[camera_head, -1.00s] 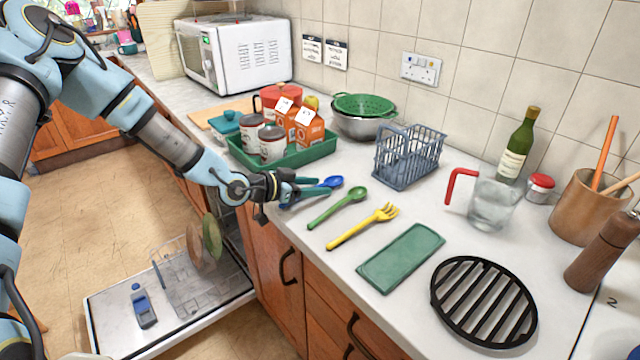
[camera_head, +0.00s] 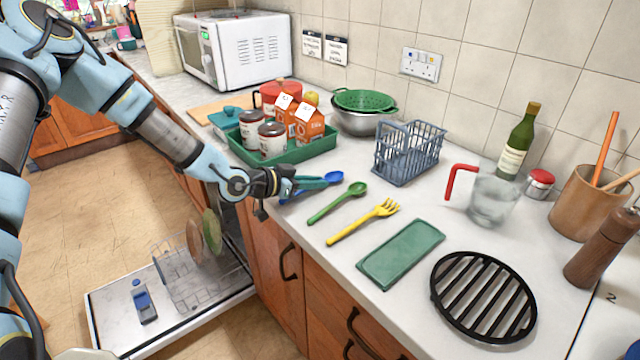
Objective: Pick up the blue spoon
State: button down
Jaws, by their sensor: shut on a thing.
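The blue spoon (camera_head: 333,177) is at the left end of a row of utensils on the pale worktop. Its bowl shows just beyond my gripper (camera_head: 309,184), at the right. My gripper is low over the worktop's front edge and shut on the spoon's handle, which the fingers and wrist mostly hide. I cannot tell whether the spoon is clear of the worktop.
A green spoon (camera_head: 338,202) and a yellow fork (camera_head: 363,222) lie close to the right. A green tray (camera_head: 290,157) with jars and cartons stands behind. A blue-grey wire basket (camera_head: 408,153) is at the back. The dishwasher door (camera_head: 110,318) hangs open below.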

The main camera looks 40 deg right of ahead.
jog(key=shift+r, duration=0.1)
notch_tip(320, 180, up, 10)
jog(key=b, duration=0.3)
dwell(0.4)
jog(key=shift+d, duration=0.1)
